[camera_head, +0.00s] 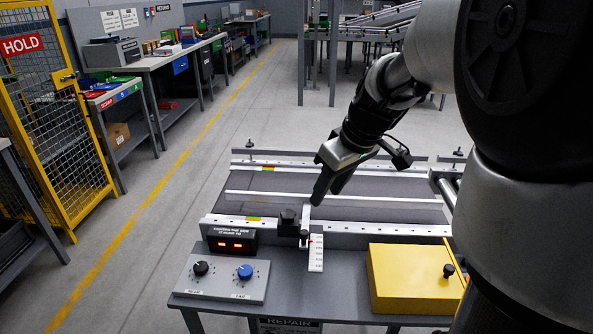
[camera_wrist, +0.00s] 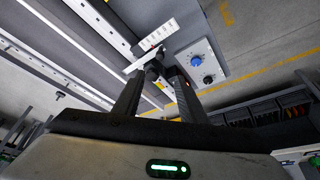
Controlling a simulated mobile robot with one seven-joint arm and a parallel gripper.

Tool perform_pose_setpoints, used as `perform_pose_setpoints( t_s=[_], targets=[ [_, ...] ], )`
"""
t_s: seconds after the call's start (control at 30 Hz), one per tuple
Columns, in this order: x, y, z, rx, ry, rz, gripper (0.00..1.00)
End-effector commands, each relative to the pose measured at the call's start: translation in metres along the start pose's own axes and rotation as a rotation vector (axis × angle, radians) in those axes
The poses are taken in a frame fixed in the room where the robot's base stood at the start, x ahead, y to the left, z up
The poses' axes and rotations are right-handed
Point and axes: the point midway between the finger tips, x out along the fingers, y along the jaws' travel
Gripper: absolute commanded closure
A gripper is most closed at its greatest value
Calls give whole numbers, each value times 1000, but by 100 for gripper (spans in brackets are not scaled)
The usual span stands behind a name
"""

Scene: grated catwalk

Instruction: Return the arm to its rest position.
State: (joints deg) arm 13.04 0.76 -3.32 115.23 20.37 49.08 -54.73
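My gripper (camera_head: 322,196) hangs from my arm over the front edge of the conveyor section, pointing down. In the wrist view my gripper (camera_wrist: 159,74) has its two dark fingers apart with a gap between them. A black knobbed stop (camera_head: 290,222) on the front rail lies just below and left of the fingertips in the head view. In the wrist view the black stop (camera_wrist: 154,72) shows beyond the gap, and I see nothing clearly held. A white scale strip (camera_head: 316,254) with a red pointer hangs beside the stop.
A display box (camera_head: 232,239) with red digits and a panel with a black knob (camera_head: 201,268) and a blue knob (camera_head: 245,272) stand at front left. A yellow lidded box (camera_head: 412,279) is at front right. A yellow cage (camera_head: 62,130) stands left; the floor between is clear.

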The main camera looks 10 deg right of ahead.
Motion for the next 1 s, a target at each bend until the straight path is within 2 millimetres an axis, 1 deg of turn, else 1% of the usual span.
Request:
perform_pose_setpoints(
  t_s=[0.17, 0.27, 0.33, 0.4, 0.5, 0.6, 0.73, 0.93, 0.97, 1.0],
  targets=[
    [-2, -2, 0, 3, 1, 2, 62],
    [-13, -16, 4, 25, 3, 13, 62],
    [-27, -35, 12, 59, 6, 30, 62],
    [-43, -58, 24, 108, 12, 54, 62],
    [-61, -87, 46, 185, 23, 91, 62],
    [-72, -106, 66, 249, 36, 121, 62],
    [-80, -124, 88, 319, 57, 155, 62],
    [-86, -142, 119, 416, 100, 200, 62],
    [-90, -143, 121, 428, 104, 205, 62],
    [-107, -141, 111, 427, 100, 203, 62]
  ],
)
